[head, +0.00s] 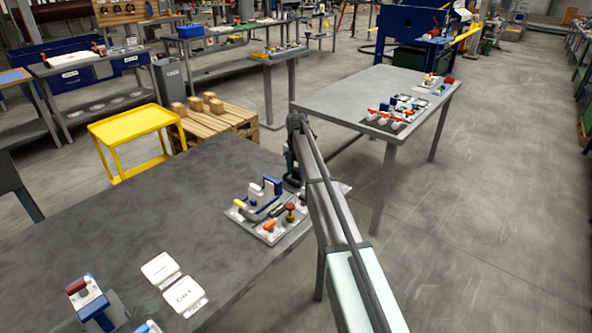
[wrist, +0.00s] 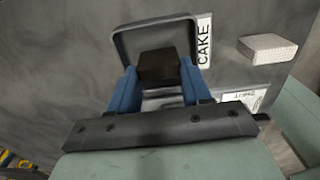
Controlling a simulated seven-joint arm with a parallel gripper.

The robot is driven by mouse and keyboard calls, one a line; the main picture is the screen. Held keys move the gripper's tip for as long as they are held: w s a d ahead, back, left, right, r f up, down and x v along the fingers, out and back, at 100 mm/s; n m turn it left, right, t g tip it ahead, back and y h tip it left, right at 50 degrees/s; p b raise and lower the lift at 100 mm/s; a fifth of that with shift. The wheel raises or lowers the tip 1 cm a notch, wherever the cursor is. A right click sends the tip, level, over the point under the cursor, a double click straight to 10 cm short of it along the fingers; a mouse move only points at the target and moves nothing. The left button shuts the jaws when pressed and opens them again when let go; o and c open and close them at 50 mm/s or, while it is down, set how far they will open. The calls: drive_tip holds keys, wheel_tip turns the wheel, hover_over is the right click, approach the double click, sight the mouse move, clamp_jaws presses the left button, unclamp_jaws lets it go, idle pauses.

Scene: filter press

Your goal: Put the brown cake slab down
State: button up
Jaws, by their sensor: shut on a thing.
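The brown cake slab (wrist: 158,65) is between the two blue fingers of my gripper (wrist: 158,78) in the wrist view, and the gripper is shut on it. The slab shows over the inside of a dark, raised-rim tray (wrist: 122,38) with a white CAKE label (wrist: 204,42) beside its right edge. I cannot tell whether the slab touches the tray floor. The gripper body hides the near part of the tray. In the head view my arm reaches over the near grey table (head: 130,205) to its far right corner, and the slab cannot be made out.
A pale block (wrist: 268,48) lies right of the tray, and another white label (wrist: 245,98) is nearer. In the head view a fixture with blue and orange parts (head: 262,208) stands left of my arm. White plates (head: 185,296) lie nearer. The table's middle left is clear.

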sight(296, 170)
drive_tip(key=shift+f, duration=0.1)
drive_tip(key=o, duration=1.1)
drive_tip(key=shift+c, duration=0.2)
wheel_tip(296, 170, up, 12)
